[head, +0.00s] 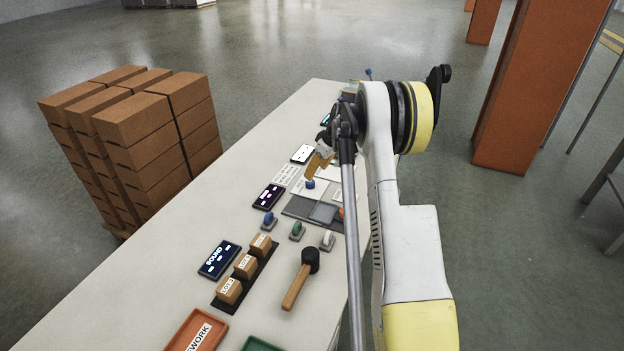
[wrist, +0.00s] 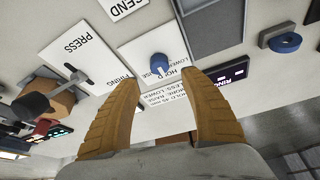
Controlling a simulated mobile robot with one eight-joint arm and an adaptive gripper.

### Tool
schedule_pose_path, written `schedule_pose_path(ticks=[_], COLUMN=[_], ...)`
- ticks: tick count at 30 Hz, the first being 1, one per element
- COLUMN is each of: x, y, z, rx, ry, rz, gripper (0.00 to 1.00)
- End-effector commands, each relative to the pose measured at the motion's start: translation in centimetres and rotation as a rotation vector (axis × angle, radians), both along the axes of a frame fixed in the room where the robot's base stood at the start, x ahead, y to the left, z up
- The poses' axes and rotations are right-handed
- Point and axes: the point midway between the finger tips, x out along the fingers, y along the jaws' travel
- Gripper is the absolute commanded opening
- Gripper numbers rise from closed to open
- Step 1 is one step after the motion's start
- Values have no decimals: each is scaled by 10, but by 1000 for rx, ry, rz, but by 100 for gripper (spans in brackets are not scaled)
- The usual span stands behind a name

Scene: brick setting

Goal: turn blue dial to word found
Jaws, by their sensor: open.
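A blue dial (wrist: 159,66) sits on a white plate with printed words, of which "HOLD" and "LOWER" can be read in the wrist view. It also shows in the head view as a small blue knob (head: 310,184) on the table. My gripper (wrist: 161,79) is open, with its two tan fingers spread to either side below the dial in the picture. The fingers look apart from the dial, and nothing is between them. In the head view my gripper (head: 318,164) hangs just over the dial. Which word the dial points to cannot be told.
The long white table (head: 150,275) also bears a "BOUND" display (head: 219,259), another blue-topped part (head: 268,219), a mallet (head: 300,280), a rack of small boxes (head: 245,265) and a red tray (head: 195,330). A black lever (wrist: 65,88) stands by a "PRESS" plate (wrist: 82,50). Cartons (head: 140,140) are stacked left.

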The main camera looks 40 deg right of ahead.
Motion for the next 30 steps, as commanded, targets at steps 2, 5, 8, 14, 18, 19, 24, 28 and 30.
schedule_pose_path(ticks=[2, 5, 8, 14, 18, 19, 24, 28, 30], x=[-7, -12, -16, -17, -17, -17, -17, -17, -18], y=[-2, -4, -4, -5, -5, -5, -5, -3, 5], z=[15, 30, 38, 43, 43, 43, 43, 45, 54], rx=[1, 1, 0, 0, 0, 0, 0, -1, -2], ry=[0, 0, 0, 0, 0, 0, 0, 0, -2], rz=[-2, -2, -1, 0, 0, 0, 0, -1, -5], gripper=[53, 53, 53, 53, 53, 53, 53, 53, 53])
